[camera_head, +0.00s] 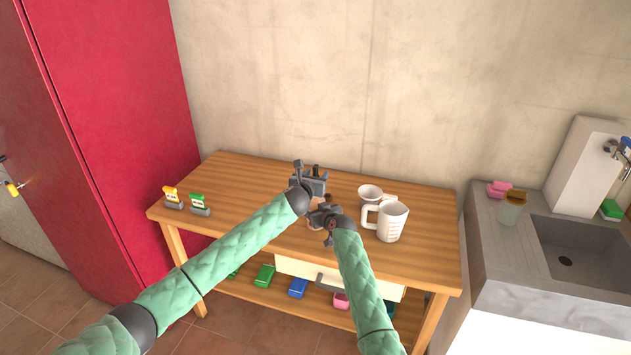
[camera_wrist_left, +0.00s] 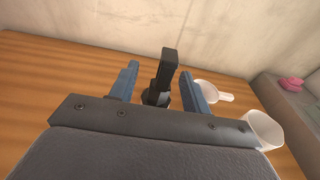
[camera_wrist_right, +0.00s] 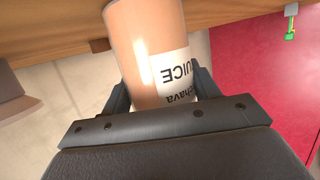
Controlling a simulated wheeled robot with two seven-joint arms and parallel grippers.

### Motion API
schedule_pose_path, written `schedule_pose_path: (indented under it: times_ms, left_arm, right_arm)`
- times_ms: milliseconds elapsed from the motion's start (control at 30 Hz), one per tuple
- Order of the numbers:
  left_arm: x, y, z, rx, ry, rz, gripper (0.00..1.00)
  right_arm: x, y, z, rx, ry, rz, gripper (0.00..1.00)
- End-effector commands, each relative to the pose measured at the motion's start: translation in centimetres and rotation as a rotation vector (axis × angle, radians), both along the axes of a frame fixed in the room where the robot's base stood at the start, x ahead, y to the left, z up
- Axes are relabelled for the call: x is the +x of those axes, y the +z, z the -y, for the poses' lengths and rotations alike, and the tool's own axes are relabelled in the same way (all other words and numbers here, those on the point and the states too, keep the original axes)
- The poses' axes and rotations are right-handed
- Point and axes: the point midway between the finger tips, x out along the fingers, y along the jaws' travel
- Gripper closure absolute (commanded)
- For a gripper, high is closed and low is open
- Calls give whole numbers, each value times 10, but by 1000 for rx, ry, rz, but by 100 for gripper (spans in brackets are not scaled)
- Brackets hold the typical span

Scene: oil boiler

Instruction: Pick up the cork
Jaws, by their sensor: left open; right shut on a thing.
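My left gripper (camera_head: 312,181) is over the table's back middle. In the left wrist view its blue fingers (camera_wrist_left: 160,88) are open on either side of a black upright piece (camera_wrist_left: 168,72) with a darker base. This piece may be the cork; I cannot tell for sure, nor whether the fingers touch it. My right gripper (camera_head: 318,214) is just in front of the left one. In the right wrist view it is shut on a pinkish-brown bottle (camera_wrist_right: 131,40) with a white "JUICE" label. The bottle is mostly hidden in the head view.
On the wooden table (camera_head: 240,180), a white measuring jug (camera_head: 391,222) and a white funnel (camera_head: 371,193) stand to the right. A sink (camera_head: 566,261) is at the right, a red cabinet (camera_head: 110,100) at the left.

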Motion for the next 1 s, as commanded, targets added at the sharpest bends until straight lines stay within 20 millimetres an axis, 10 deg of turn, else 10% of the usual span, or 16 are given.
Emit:
schedule_pose_path:
  times_ms: [200, 467, 1000]
  left_arm:
    - [1, 0, 0, 0, 0, 1, 52]
    - [1, 1, 0, 0, 0, 1, 100]
    - [2, 38, 0, 0, -1, 6, 100]
  right_arm:
    - [0, 0, 0, 0, 0, 0, 74]
    - [0, 0, 0, 0, 0, 0, 74]
    - [0, 0, 0, 0, 0, 0, 74]
